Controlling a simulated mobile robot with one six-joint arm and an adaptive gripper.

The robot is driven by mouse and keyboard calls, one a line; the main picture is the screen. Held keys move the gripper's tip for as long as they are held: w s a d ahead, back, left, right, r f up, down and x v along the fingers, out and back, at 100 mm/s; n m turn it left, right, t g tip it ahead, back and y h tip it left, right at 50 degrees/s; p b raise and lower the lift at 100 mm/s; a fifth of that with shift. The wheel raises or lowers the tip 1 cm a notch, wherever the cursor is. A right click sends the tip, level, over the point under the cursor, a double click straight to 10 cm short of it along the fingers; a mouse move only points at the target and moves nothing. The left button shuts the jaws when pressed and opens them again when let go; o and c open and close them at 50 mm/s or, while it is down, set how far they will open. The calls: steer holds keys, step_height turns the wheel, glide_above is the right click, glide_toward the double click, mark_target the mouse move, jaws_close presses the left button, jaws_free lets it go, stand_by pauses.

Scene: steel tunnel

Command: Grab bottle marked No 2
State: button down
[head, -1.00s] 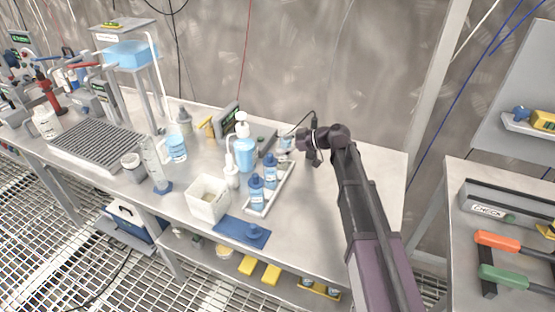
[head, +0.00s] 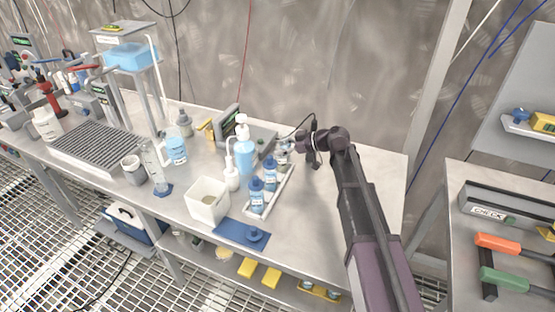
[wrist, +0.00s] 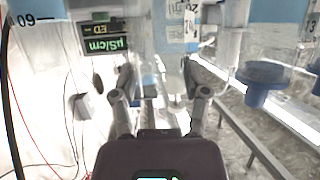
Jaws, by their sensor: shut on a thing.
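My gripper (head: 296,146) is at the far end of the white bottle tray (head: 284,190), with a bottle between its fingers. In the wrist view my gripper (wrist: 158,88) is closed around this pale, see-through bottle (wrist: 170,62). Its label is upside down and only partly legible; I cannot read the full marking. In the head view the held bottle is mostly hidden. Two blue-capped bottles stand in the tray, one at the near end (head: 257,199) and one in the middle (head: 270,174). A blue cap (wrist: 262,84) shows right of my gripper in the wrist view.
A pump bottle (head: 244,152) and a white square container (head: 207,201) stand left of the tray. A blue mat (head: 232,231) lies in front. A meter (wrist: 107,38) is close by in the wrist view. The bench right of the tray is clear.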

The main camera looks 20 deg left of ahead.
steer(key=shift+r, duration=0.1)
step_height(320, 180, up, 10)
steer(key=p, duration=1)
stand_by(0.9)
